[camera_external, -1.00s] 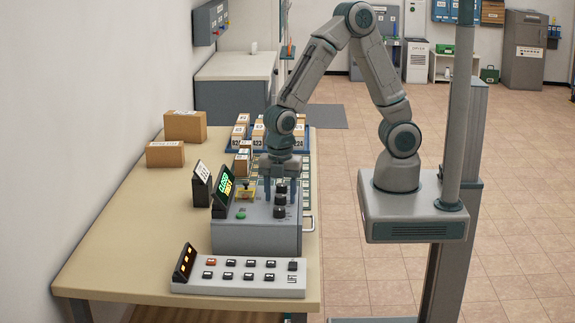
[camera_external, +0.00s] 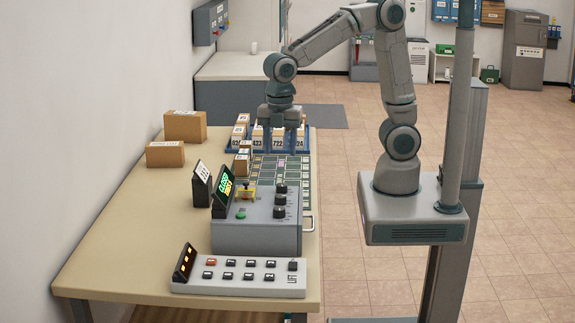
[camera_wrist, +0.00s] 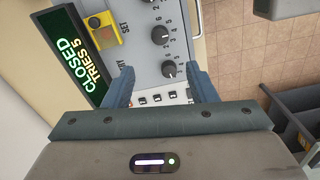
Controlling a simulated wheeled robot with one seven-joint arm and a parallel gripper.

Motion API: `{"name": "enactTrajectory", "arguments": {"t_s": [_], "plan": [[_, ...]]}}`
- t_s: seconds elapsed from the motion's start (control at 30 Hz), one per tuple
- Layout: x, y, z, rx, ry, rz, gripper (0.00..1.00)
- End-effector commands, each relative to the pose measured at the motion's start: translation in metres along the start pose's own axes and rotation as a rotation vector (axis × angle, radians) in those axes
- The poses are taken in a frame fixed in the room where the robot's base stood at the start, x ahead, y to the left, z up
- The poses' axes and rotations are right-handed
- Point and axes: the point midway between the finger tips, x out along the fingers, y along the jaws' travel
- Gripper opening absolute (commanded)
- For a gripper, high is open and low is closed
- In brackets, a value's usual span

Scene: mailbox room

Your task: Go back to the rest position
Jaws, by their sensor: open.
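My gripper (camera_external: 281,143) is open and empty. My arm is bent high above the table's right edge.
The table (camera_external: 130,235) carries a button panel (camera_external: 240,277) in front, a grid board (camera_external: 300,182), small labelled boxes in a blue tray (camera_external: 302,150), and two cardboard boxes (camera_external: 185,126) at the left. A wall is on the left. The tiled floor (camera_external: 510,200) at right is open.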

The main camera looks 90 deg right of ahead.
Motion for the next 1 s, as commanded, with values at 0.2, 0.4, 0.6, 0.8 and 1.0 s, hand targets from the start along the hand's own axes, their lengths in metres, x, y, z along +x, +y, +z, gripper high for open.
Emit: {"name": "enactTrajectory", "arguments": {"t_s": [0.2, 0.4, 0.6, 0.8, 1.0], "plan": [[0.000, 0.000, 0.000, 0.000, 0.000, 0.000, 0.52], [0.000, 0.000, 0.001, 0.007, 0.000, 0.002, 0.52], [-0.010, -0.005, 0.036, 0.202, -0.002, 0.057, 0.52], [-0.025, -0.026, 0.104, 0.629, 0.044, 0.154, 0.52], [-0.028, -0.058, 0.162, 1.046, 0.144, 0.213, 0.52]]}}
